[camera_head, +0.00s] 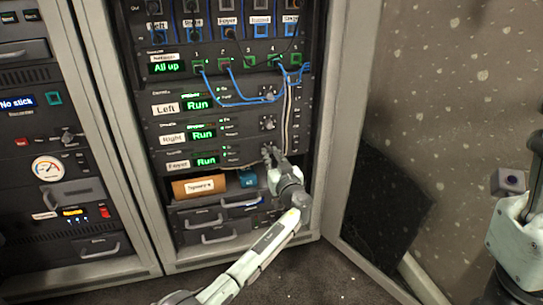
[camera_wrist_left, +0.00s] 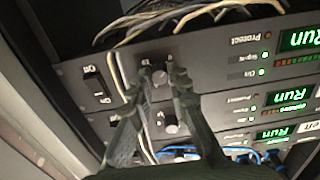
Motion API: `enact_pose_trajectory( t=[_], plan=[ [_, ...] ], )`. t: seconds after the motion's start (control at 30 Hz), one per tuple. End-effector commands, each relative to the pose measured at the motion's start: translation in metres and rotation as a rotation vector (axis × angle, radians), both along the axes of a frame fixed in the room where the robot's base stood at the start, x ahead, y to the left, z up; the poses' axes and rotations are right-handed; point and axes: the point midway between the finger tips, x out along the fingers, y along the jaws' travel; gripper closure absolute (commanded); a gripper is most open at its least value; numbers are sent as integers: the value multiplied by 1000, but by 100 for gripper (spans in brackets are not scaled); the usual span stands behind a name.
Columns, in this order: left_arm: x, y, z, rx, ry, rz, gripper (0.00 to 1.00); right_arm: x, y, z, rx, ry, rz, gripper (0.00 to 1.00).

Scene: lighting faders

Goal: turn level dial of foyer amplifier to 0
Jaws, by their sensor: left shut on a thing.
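The foyer amplifier (camera_head: 236,155) is the lowest of three stacked amplifiers in the middle rack, with a "Foyer" label and a green "Run" display. In the left wrist view its panel (camera_wrist_left: 215,62) is the top one, seen upside down. My left gripper (camera_head: 268,154) reaches its right part. In the wrist view the left gripper (camera_wrist_left: 158,82) has its fingers on either side of the level dial (camera_wrist_left: 160,76), shut on it. The dial's pointer is too small to read. In the head view the fingers hide the dial.
The Right amplifier (camera_head: 232,128) and Left amplifier (camera_head: 230,97) sit above. Blue cables (camera_head: 235,99) and pale cables (camera_head: 287,110) hang near my left gripper. An orange-brown box (camera_head: 185,188) lies below. An open rack door (camera_head: 340,120) stands to the right.

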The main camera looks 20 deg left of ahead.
Motion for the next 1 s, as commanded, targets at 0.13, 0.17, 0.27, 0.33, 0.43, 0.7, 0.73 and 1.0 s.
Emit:
enact_pose_trajectory(
  t=[0.13,0.17,0.27,0.33,0.43,0.7,0.73,1.0],
  plan=[
    [2,1,4,-6,-10,-2,100,0,0,0,-2,0,0,60],
    [2,1,4,-6,-10,-2,100,0,0,0,-2,0,0,60],
    [2,1,4,-6,-10,-2,100,0,0,0,-2,0,0,60],
    [2,1,4,-6,-10,-2,100,0,0,0,-2,0,0,60],
    [2,1,4,-6,-10,-2,80,0,0,0,0,1,0,60],
    [1,0,2,-6,-6,-1,62,1,-1,0,7,1,0,60],
    [1,0,2,-6,-6,-1,62,1,-1,0,8,1,-1,60],
    [1,0,13,-9,-8,0,62,0,-1,1,7,-1,0,60]
  ],
)
